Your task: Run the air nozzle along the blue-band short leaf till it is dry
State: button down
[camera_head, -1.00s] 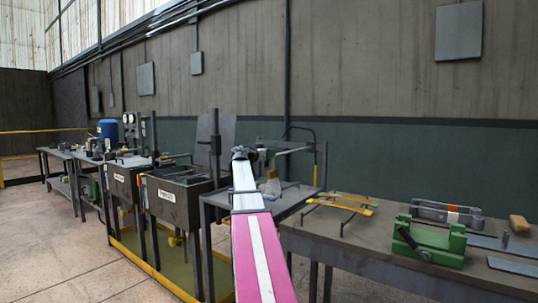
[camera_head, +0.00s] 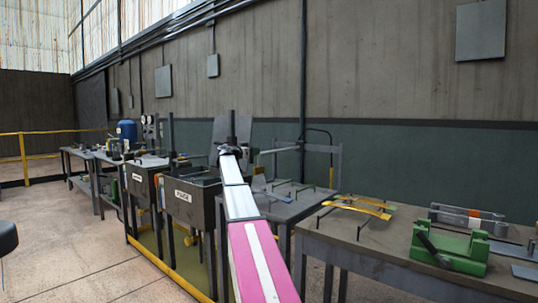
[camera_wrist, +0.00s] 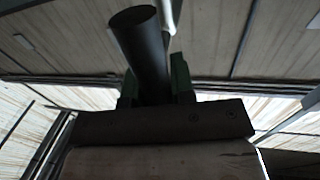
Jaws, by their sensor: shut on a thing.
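My gripper (camera_wrist: 155,88) is shut on a dark cylinder (camera_wrist: 140,45) in the wrist view, between two green fingers. It may be the air nozzle's body; its tip is not clear. In the head view my gripper (camera_head: 229,150) is small and dark at the end of my white and pink arm, above the grey rack table. No blue band is clearly seen on any leaf; the arm hides part of that table. Two yellow-orange leaves (camera_head: 360,207) lie on rests on the nearer bench.
Labelled dark tanks (camera_head: 190,200) stand left of my arm, behind a yellow floor frame. The grey table (camera_head: 285,208) has thin upright rests. A green clamp fixture (camera_head: 450,250) sits on the right bench (camera_head: 345,232). A dark rounded thing (camera_head: 6,240) cuts into the left edge.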

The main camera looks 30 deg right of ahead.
jog(key=w+a, duration=0.3)
jog(key=w, duration=0.4)
jog(key=w+a, duration=0.3)
jog(key=w, duration=0.5)
jog(key=shift+w+a, duration=0.2)
jog(key=shift+w, duration=0.05)
jog(key=c, duration=1)
grip_release()
jog(key=shift+o, duration=0.2)
jog(key=shift+a, duration=0.1)
jog(key=s+a, duration=0.2)
jog(key=a, duration=0.8)
jog(key=shift+a, duration=0.25)
